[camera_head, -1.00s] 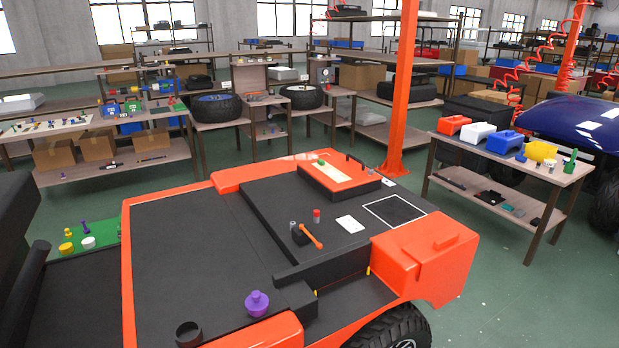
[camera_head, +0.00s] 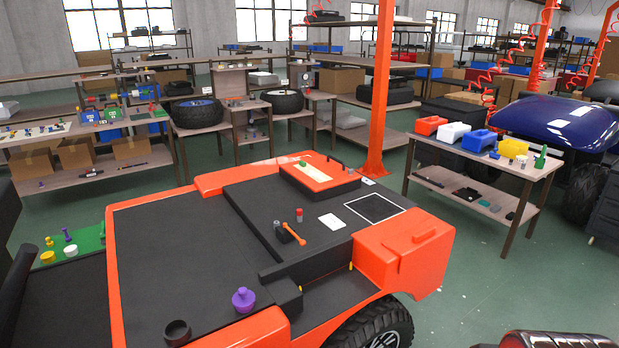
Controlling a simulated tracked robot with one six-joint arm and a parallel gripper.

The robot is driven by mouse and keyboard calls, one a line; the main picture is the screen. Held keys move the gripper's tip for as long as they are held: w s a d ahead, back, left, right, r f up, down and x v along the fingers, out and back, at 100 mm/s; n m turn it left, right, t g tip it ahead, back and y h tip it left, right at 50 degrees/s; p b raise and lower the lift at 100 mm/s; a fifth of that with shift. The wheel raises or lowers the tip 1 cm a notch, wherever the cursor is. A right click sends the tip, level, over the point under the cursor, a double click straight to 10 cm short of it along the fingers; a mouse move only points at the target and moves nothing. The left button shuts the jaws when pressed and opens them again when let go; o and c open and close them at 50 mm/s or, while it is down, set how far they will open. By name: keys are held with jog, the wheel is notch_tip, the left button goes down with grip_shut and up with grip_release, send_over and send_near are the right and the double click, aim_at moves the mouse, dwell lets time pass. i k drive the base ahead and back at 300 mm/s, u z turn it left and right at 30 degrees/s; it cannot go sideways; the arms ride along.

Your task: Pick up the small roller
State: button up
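No thing is clearly recognisable as the small roller at this size. On the black top of the orange cart (camera_head: 165,240) lies a tool with an orange handle and a black head (camera_head: 291,232); I cannot tell whether it is a roller or a hammer. Beside it stand a small red-topped cylinder (camera_head: 299,215) and a small grey cylinder (camera_head: 277,225). A purple knob-like piece (camera_head: 243,299) and a dark round cup (camera_head: 177,332) are near the cart's front edge. My gripper is not in view.
An orange post (camera_head: 380,95) rises behind the cart. A side table (camera_head: 480,163) at right holds coloured boxes. Shelves and tyres (camera_head: 197,112) line the back. A glossy red and dark object (camera_head: 555,340), unclear, shows at the bottom right. Green floor is open at right.

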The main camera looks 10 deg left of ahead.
aim_at(494, 156)
jog(key=z, duration=0.4)
jog(key=k, duration=1)
jog(key=z, duration=0.5)
jog(key=k, duration=0.35)
jog(key=z, duration=0.05)
jog(key=i, duration=2.75)
jog(key=u, duration=0.15)
